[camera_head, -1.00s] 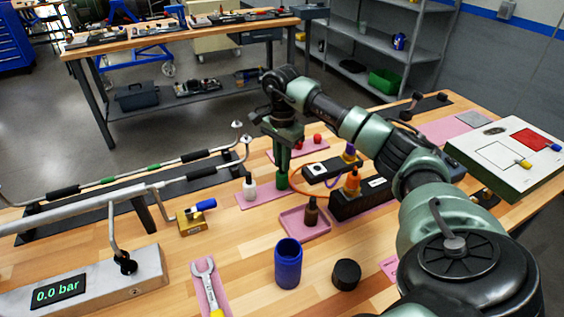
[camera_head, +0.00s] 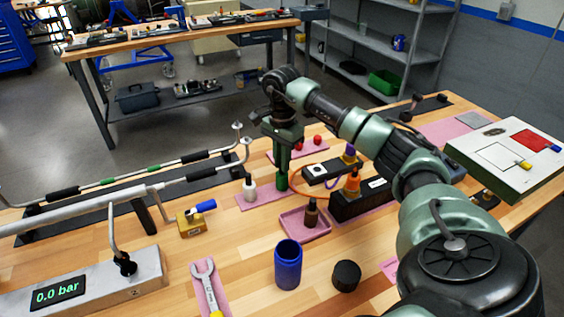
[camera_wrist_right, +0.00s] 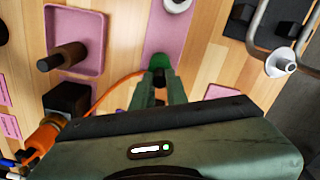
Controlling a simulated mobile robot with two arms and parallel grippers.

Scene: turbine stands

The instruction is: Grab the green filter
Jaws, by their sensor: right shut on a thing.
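The green filter (camera_head: 281,182) is a small green cylinder upright at the pink mat (camera_head: 252,197) in the middle of the bench. My right gripper (camera_head: 282,170) points straight down over it, with its fingers shut on its upper part. In the right wrist view the green filter (camera_wrist_right: 160,61) shows at the tips of the right gripper (camera_wrist_right: 159,76), partly hidden by the fingers. I cannot tell whether its base touches the mat. My left gripper is not in view.
A white bottle-like part (camera_head: 249,187) stands close left of the green filter. A pink tray (camera_head: 305,225) with a dark brown part is in front, and a black block (camera_head: 352,198) with an orange part is to the right. A blue cup (camera_head: 288,265) stands nearer me.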

